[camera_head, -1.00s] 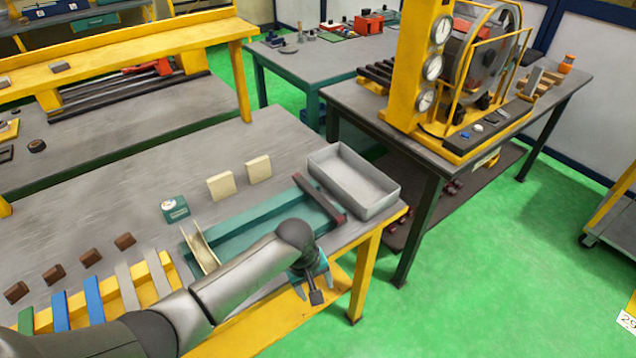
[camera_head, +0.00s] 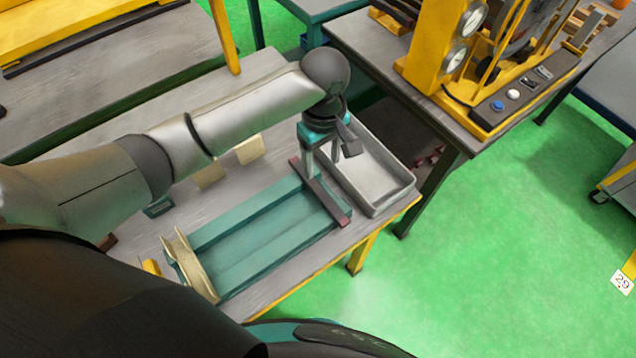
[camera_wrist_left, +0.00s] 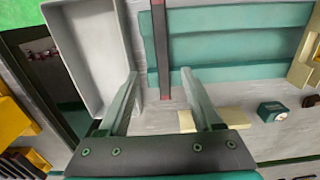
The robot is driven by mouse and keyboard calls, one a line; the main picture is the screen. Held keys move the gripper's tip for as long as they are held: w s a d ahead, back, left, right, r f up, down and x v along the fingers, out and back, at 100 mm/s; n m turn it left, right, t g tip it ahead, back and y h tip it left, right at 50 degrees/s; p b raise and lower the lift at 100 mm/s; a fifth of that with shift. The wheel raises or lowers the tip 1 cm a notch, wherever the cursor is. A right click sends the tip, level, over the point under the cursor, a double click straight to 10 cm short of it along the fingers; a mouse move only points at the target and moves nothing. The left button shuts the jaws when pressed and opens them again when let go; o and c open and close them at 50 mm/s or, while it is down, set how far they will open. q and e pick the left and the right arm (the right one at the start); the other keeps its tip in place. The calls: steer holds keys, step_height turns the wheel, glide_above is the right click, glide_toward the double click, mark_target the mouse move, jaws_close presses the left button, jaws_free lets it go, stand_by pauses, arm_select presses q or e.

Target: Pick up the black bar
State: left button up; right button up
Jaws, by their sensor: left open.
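The black bar (camera_head: 334,204) is dark with reddish ends and lies across the right end of the teal fixture (camera_head: 240,235). In the left wrist view the bar (camera_wrist_left: 160,45) runs upright in the picture, its near end close to the line between the fingertips. My left gripper (camera_head: 318,172) points down over the bar's far end. It is open, with one finger (camera_wrist_left: 160,76) on each side of the bar's line in the wrist view. I cannot tell whether the fingers are lowered around the bar or still above it. My right gripper is not in view.
A grey open bin (camera_head: 383,205) stands close to the right of the bar. Cream blocks (camera_head: 249,150) lie behind the fixture, partly hidden by my left arm. A cream curved piece (camera_head: 190,265) is at the fixture's left end. The table's front edge is close.

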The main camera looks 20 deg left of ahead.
arm_select(q)
glide_above(319, 189)
steer(key=f, duration=0.5)
steer(key=shift+d+b, duration=0.3)
steer(key=shift+d, duration=0.05)
steer(key=shift+f, duration=0.4)
steer(key=f, duration=0.3)
steer(key=f+b, duration=0.1)
steer(key=f, duration=0.1)
steer(key=shift+a, duration=0.35)
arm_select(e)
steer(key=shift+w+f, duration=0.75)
arm_select(q)
steer(key=c, duration=0.3)
jaws_close()
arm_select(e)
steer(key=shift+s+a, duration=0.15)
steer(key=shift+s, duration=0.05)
